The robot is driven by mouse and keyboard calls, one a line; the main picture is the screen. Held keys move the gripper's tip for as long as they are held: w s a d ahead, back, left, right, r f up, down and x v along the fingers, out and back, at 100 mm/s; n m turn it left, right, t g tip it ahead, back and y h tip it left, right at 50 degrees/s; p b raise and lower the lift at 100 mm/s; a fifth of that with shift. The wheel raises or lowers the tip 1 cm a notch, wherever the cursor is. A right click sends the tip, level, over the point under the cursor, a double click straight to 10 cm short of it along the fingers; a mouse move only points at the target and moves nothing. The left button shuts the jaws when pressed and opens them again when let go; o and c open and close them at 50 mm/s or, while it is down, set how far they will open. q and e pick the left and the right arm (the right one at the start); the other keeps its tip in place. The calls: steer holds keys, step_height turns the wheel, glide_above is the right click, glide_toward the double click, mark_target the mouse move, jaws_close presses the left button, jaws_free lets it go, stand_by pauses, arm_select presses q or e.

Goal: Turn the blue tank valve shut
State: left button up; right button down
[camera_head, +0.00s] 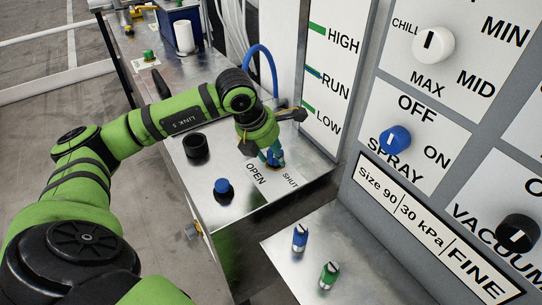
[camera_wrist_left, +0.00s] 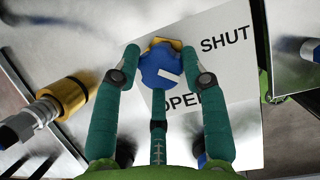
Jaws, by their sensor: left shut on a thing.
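The blue tank valve (camera_head: 274,156) stands on the metal top beside a white plate marked OPEN and SHUT (camera_head: 272,181). In the left wrist view the valve (camera_wrist_left: 157,62) is a round blue knob with a white mark, above a brass-coloured body. The gripper hides part of the valve in the head view. My right gripper is not in view.
A black cup (camera_head: 196,147) and a blue-topped knob (camera_head: 223,188) stand near the valve. A control panel with blue SPRAY knob (camera_head: 395,139) rises at right. Blue (camera_head: 300,237) and green (camera_head: 329,275) small items stand below it. A blue hose (camera_head: 265,59) runs behind my arm.

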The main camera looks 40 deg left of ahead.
arm_select(q)
steer(key=n+b, duration=0.1)
steer(key=n, duration=0.1)
steer(key=n+y+b, duration=0.1)
steer(key=n, duration=0.1)
steer(key=shift+w+d+y, duration=0.15)
steer(key=shift+d+y, duration=0.15)
steer(key=shift+d, duration=0.1)
steer(key=n+y+b, duration=0.1)
steer(key=n, duration=0.2)
steer(key=shift+r, duration=0.2)
steer(key=shift+r+n+b, duration=0.1)
steer(key=shift+n+b, duration=0.25)
steer(key=shift+n, duration=0.15)
steer(key=shift+a+y, duration=0.1)
steer(key=shift+y, duration=0.2)
steer(key=o, duration=1)
steer(key=shift+w, duration=0.1)
steer(key=shift+o, duration=0.4)
steer(key=v, duration=1.2)
